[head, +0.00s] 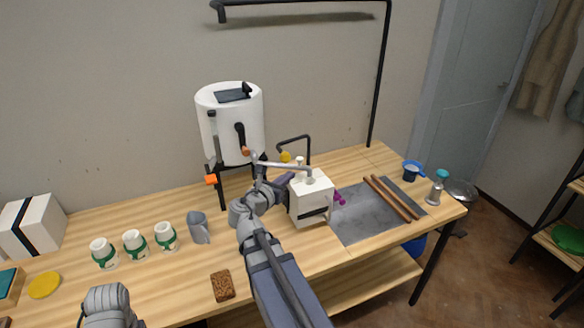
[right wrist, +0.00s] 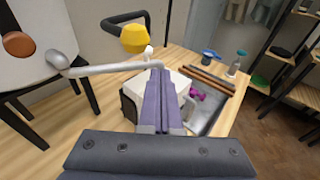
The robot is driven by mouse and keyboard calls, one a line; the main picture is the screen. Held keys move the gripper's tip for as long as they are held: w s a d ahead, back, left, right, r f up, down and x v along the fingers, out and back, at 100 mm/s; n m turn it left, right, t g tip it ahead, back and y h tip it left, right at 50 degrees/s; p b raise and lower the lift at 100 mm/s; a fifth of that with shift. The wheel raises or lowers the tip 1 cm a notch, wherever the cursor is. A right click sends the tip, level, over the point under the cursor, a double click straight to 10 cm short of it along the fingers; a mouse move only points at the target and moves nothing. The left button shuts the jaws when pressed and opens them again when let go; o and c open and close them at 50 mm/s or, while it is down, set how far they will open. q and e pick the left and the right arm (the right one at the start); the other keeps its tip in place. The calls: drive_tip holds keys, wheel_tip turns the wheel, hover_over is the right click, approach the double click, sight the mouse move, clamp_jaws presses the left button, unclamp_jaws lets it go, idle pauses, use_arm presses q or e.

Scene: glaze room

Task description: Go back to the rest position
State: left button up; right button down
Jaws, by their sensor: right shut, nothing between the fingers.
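My right arm reaches up from the bottom of the head view. Its gripper (head: 283,183) is close to the left side of a white box-shaped device (head: 310,200) with a metal lever on top. In the right wrist view the gripper's two purple-grey fingers (right wrist: 160,75) are pressed together with nothing between them. They overlap the white device (right wrist: 181,82) in that picture; I cannot tell whether they touch it. A grey rounded part of my left arm (head: 108,304) shows at the bottom left, but its gripper is not visible.
A white tank (head: 231,124) on black legs stands behind the gripper. A grey mug (head: 198,228), several white-green cups (head: 134,244) and a brown sponge-like block (head: 222,286) lie left of my arm. A slab (head: 360,222) with wooden rods (head: 391,197) is right. Bare wood lies around (head: 170,280).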

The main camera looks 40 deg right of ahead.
drive_tip(key=shift+s+v, duration=0.15)
drive_tip(key=shift+v, duration=1)
drive_tip(key=shift+s+v, duration=0.2)
drive_tip(key=shift+v, duration=0.95)
drive_tip(key=shift+d, duration=0.1)
drive_tip(key=s+a+f+m+g+y, duration=0.1)
drive_tip(key=a+f+m+y, duration=0.3)
drive_tip(key=a+f+m, duration=0.45)
drive_tip(key=a+f+m+g+y, duration=0.1)
drive_tip(key=a+f+m+y, duration=0.3)
drive_tip(key=a, duration=0.7)
drive_tip(key=s+a+f+m+g+y, duration=0.2)
drive_tip(key=s+a+m+y, duration=0.1)
drive_tip(key=a, duration=0.6)
drive_tip(key=s+a+f+m+g+y, duration=0.2)
drive_tip(key=s+a, duration=0.4)
drive_tip(key=a, duration=0.3)
drive_tip(key=shift+a+f+m+y, duration=0.35)
drive_tip(key=shift+f+m+y, duration=0.1)
drive_tip(key=shift+f, duration=0.3)
